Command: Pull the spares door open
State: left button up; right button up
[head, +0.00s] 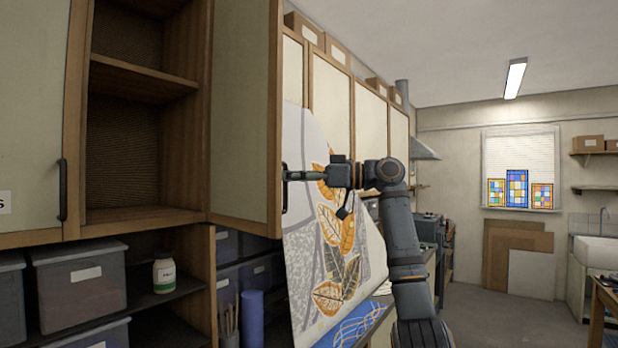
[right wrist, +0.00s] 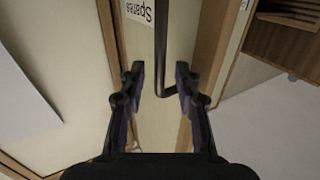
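The spares door (head: 243,115) stands swung out from the wall cabinet in the head view, with its cream inner face towards me and open shelves to its left. Its outer face shows the upside-down "Spares" label (right wrist: 139,11) in the right wrist view. A dark bar handle (right wrist: 166,50) runs down that face and bends at its end. My right gripper (right wrist: 160,80) is at the handle, fingers apart with the bar between them. It also shows at the door's free edge in the head view (head: 290,175). I cannot tell whether a finger touches the bar. My left gripper is out of view.
Another closed cabinet door (head: 30,110) with a dark handle (head: 62,190) is at the left. Grey bins (head: 80,282) and a white jar (head: 164,273) stand on lower shelves. A leaf-patterned panel (head: 335,240) leans behind my right arm.

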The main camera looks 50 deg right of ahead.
jog(key=v, duration=1)
jog(key=shift+s+d, duration=0.2)
jog(key=shift+s, duration=0.15)
